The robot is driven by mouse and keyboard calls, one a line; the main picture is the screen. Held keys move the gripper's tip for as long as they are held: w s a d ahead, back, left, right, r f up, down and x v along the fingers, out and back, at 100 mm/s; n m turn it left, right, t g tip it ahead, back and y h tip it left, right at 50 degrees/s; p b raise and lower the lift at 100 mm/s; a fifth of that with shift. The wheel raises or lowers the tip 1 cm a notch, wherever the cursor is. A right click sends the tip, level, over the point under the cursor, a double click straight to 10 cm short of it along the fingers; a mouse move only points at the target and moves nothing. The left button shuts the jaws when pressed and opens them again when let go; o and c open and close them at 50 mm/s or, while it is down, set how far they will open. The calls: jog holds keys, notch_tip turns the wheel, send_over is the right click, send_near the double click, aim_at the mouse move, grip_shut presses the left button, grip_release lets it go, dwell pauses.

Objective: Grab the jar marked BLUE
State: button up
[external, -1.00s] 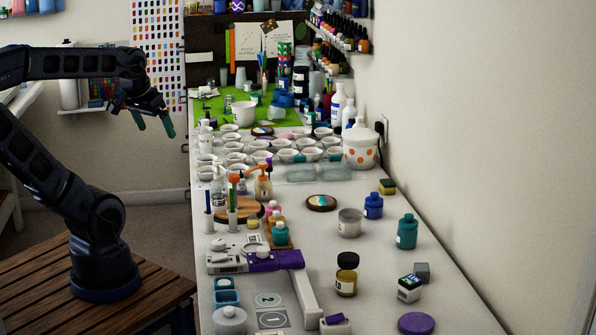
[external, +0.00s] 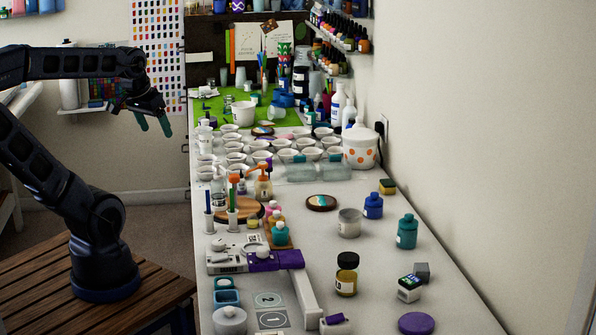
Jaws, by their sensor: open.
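No label reading BLUE is legible in the external view. A blue jar (external: 373,206) with a blue lid stands upright on the right side of the white table, near the wall. A similar teal jar (external: 406,232) stands nearer the camera, and its label is too small to read. My gripper (external: 153,125) is open and empty at the upper left, its teal fingers pointing down. It is off the table's left side, well apart from both jars.
A grey-white cup (external: 349,222) stands just left of the blue jar. Several white bowls crowd the table's middle. The wall (external: 480,150) rises close on the right.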

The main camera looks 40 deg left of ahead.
jog(key=w+d+m+y, duration=0.15)
jog(key=w+d, duration=0.25)
jog(key=w, duration=1)
jog(key=m+h, duration=0.5)
send_near(374, 202)
jog(key=a+f, duration=0.1)
jog(key=f, duration=0.1)
jog(key=shift+t, duration=0.4)
jog(key=x, duration=0.2)
jog(key=w+x, duration=0.1)
jog(key=x, duration=0.1)
jog(key=shift+w+f, duration=0.1)
jog(key=shift+w, duration=0.1)
jog(key=shift+x, duration=2.55)
jog(key=shift+d, duration=0.2)
jog(key=c, duration=1.2)
jog(key=shift+o, duration=0.2)
jog(key=shift+w, duration=0.1)
